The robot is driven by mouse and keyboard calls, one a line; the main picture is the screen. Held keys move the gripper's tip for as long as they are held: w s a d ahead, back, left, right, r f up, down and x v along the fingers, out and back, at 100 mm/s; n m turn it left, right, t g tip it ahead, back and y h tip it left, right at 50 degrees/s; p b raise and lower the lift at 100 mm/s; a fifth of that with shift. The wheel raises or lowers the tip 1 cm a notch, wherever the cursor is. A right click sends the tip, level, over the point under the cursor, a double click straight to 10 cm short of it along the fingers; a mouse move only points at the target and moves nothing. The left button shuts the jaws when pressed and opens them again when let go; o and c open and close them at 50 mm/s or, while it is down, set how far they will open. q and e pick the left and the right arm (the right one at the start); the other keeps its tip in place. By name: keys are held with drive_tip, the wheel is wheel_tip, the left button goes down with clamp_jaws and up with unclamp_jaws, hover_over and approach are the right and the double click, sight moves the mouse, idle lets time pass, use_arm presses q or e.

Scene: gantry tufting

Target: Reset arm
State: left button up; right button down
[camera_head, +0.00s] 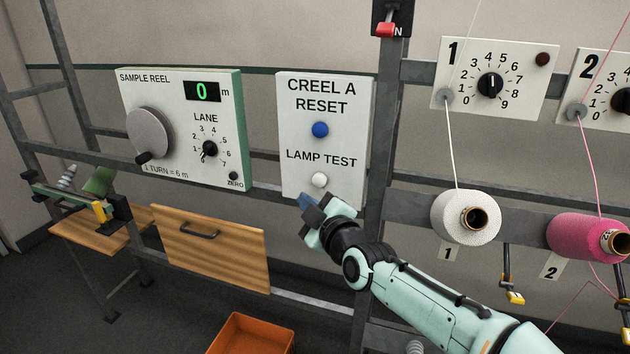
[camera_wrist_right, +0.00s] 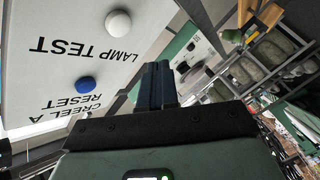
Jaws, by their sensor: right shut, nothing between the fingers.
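The panel (camera_head: 333,100) marked CREEL A RESET and LAMP TEST stands in the middle of the head view. Its blue button (camera_head: 320,130) sits under the word RESET and its white button (camera_head: 319,180) under LAMP TEST. In the right wrist view the panel appears upside down at the left, with the blue button (camera_wrist_right: 85,83) and white button (camera_wrist_right: 118,22) both uncovered. My right gripper (camera_head: 306,201) is just below the white button, its fingers together and empty. In the right wrist view its dark blue fingertips (camera_wrist_right: 158,68) point beside the panel. My left gripper is out of view.
A sample reel box (camera_head: 181,172) with a crank and dial stands left of the panel. A wooden drawer front (camera_head: 211,247) and an orange bin (camera_head: 251,336) are lower. A grey post (camera_head: 386,140), white spool (camera_head: 465,232) and pink spool (camera_head: 585,237) stand right.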

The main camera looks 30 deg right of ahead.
wheel_tip(320, 180, down, 23)
drive_tip(key=w+a+m+g+y, duration=0.1)
drive_tip(key=w+m+g, duration=0.1)
drive_tip(key=m+g, duration=0.25)
drive_tip(key=s+a+f+m+g+y, duration=0.1)
drive_tip(key=s+a+f+g, duration=0.15)
drive_tip(key=f, duration=0.65)
drive_tip(key=s+a+f+m+g+y, duration=0.1)
drive_tip(key=s+a+f+g, duration=0.15)
drive_tip(key=f, duration=0.65)
drive_tip(key=s+a+f+m+g, duration=0.2)
drive_tip(key=s+f, duration=0.4)
drive_tip(key=f, duration=0.1)
drive_tip(key=s+a+f+m+g, duration=0.1)
drive_tip(key=s+a+f, duration=0.2)
drive_tip(key=s+f, duration=0.4)
drive_tip(key=s+a+f+m+g+y, duration=0.1)
drive_tip(key=s+f, duration=0.3)
drive_tip(key=s, duration=0.5)
drive_tip(key=s+a+f+m+g, duration=0.2)
drive_tip(key=s+a+f+g, duration=0.2)
drive_tip(key=s, duration=0.5)
drive_tip(key=shift+s+a+f+g+y, duration=0.2)
drive_tip(key=shift+s+f+g+y, duration=0.2)
drive_tip(key=shift+f, duration=0.2)
drive_tip(key=shift+m, duration=0.25)
